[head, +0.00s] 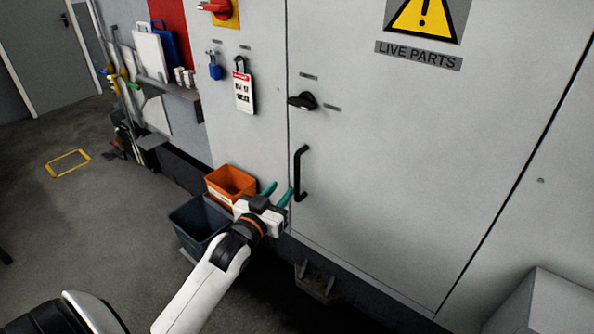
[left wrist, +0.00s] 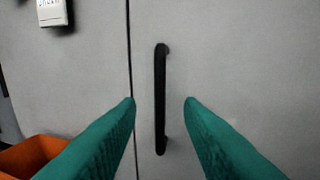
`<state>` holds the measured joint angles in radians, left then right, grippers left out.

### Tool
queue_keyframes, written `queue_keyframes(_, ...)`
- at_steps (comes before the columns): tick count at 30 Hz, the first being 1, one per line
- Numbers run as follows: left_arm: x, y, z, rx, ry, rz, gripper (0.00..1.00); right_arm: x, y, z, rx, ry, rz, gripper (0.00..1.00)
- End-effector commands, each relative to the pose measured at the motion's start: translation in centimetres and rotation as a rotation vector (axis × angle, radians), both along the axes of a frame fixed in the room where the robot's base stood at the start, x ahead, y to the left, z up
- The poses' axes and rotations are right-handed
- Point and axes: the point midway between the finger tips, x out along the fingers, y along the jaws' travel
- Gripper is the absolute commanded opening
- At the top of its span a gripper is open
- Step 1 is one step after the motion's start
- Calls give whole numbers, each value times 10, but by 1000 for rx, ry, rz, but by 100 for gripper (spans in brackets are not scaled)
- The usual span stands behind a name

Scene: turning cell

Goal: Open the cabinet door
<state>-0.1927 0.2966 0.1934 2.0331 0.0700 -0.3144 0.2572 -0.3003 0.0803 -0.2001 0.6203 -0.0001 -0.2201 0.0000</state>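The grey cabinet door (head: 400,170) bears a yellow warning sign and a "LIVE PARTS" label. It looks closed, with a thin dark seam along its left edge. A black vertical bar handle (head: 300,173) is on its lower left part. A black rotary knob (head: 303,101) sits above the handle. My left gripper (head: 278,194) is open, just left of the handle's lower end in the head view. In the left wrist view the handle (left wrist: 160,98) stands between its two teal fingers and appears touched by neither; depth is hard to tell. My right gripper is not in view.
An orange bin (head: 231,182) and a dark blue bin (head: 197,222) stand beside my left gripper. A blue padlock (head: 215,71) and a tagged lock (head: 243,90) hang left of the door. A grey box (head: 545,305) is at lower right. Open floor lies at left.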

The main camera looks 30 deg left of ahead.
Motion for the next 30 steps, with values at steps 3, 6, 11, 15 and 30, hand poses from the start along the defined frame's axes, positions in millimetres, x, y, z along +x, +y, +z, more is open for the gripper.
queue_keyframes(3,26,3,3,1,-2,0,34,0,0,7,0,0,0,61)
queue_keyframes(6,46,6,3,1,-2,1,34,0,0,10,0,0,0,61)
queue_keyframes(11,74,9,2,2,-1,0,34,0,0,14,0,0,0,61)
queue_keyframes(15,89,10,1,2,0,-1,34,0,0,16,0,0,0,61)
queue_keyframes(30,95,11,0,2,1,-1,17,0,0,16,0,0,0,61)
